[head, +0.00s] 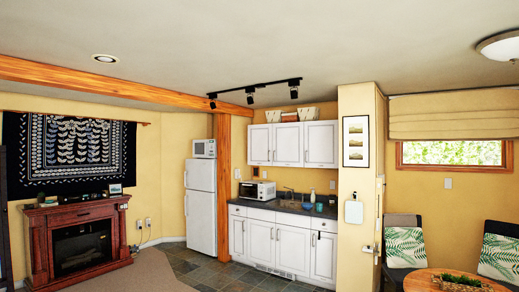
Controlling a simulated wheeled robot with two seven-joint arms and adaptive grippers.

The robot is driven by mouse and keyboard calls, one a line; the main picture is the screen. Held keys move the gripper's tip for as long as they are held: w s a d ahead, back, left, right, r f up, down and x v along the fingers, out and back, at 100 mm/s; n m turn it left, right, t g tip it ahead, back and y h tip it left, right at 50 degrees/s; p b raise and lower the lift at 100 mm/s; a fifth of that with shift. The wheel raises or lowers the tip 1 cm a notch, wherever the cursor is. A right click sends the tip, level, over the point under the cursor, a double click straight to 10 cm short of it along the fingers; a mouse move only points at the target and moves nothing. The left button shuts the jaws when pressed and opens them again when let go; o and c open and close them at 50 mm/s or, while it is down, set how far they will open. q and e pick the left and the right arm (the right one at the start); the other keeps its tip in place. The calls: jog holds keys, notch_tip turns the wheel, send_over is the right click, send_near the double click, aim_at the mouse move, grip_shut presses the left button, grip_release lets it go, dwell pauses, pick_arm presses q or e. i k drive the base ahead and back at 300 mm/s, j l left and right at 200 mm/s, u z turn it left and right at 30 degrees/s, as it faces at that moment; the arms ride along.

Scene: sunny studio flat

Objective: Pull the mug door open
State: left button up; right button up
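White upper cabinet doors (288,144) hang on the back wall above the kitchen counter, and all look shut. White lower cabinet doors (261,241) under the counter also look shut. The rightmost lower door (323,257) has a small dark shape near its top left, too small to make out. I cannot tell which door is the mug door, and no mug shows clearly. The kitchen is across the room from me. Neither of my grippers is in view.
A fireplace (80,240) is at the left. A round wooden table (420,284) and chairs (404,240) are at the right. Tiled floor (190,266) before the kitchen looks clear.

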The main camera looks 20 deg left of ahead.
aim_at(260, 151)
jog(key=i+j+u, duration=0.2)
jog(key=i+u, duration=0.15)
jog(key=i+j+u, duration=0.1)
jog(key=i+u, duration=0.2)
jog(key=i, duration=0.3)
jog(key=i+j+u, duration=0.1)
jog(key=i+u, duration=0.25)
jog(key=i, duration=2.3)
jog(key=i+l, duration=0.1)
jog(key=i, duration=1.2)
jog(key=i+l, duration=0.1)
jog(key=i, duration=1.25)
jog(key=i+z, duration=0.1)
jog(key=i, duration=0.5)
jog(key=i+j+z, duration=0.1)
jog(key=i, duration=0.5)
jog(key=i+j+z, duration=0.1)
jog(key=i, duration=0.45)
jog(key=i+j+z, duration=0.1)
jog(key=i, duration=0.5)
jog(key=j, duration=0.1)
